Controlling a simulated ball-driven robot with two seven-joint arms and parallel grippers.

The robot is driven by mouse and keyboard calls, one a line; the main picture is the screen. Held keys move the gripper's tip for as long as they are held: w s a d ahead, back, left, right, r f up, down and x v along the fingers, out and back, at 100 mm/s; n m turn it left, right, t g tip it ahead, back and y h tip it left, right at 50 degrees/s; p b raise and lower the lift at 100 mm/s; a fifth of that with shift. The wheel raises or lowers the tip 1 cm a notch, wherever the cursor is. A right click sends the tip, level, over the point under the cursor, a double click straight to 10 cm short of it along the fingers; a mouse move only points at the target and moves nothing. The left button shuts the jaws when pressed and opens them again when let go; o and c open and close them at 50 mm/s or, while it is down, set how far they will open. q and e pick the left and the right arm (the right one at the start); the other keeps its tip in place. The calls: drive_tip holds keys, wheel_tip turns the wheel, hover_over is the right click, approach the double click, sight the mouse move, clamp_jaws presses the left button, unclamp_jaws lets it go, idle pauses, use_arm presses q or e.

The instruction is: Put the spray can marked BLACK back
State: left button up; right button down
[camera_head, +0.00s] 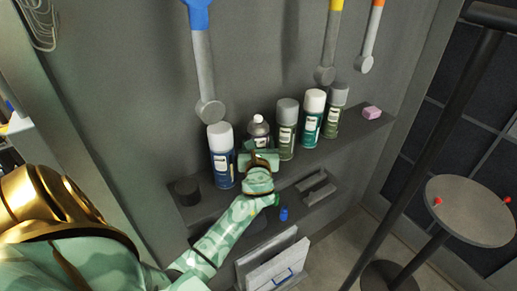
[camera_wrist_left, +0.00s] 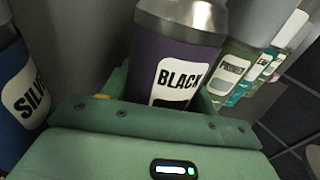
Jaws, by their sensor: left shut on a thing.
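The spray can marked BLACK (camera_wrist_left: 178,62) is dark purple with a white label and a metallic top. In the head view its upper part (camera_head: 259,131) shows in the row of cans, between a blue can and a green-grey can. My left gripper (camera_head: 259,160) is shut on it at the shelf; the green fingers (camera_wrist_left: 160,100) sit around its lower part in the wrist view. The can looks upright. Its base is hidden by the gripper, so I cannot tell whether it touches the shelf (camera_head: 358,130). My right gripper is not in view.
A blue can marked SILV (camera_wrist_left: 22,90) stands close on the left; its white cap (camera_head: 220,134) shows in the head view. Several green cans, one a green-grey can (camera_head: 286,128), stand on the right. A pink block (camera_head: 372,112) lies at the shelf's right. Tools hang above, including a blue-handled one (camera_head: 206,75).

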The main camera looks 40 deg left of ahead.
use_arm(q)
drive_tip(key=shift+f, duration=0.25)
drive_tip(key=shift+f, duration=0.15)
drive_tip(key=o, duration=1.4)
drive_tip(key=v, duration=1.2)
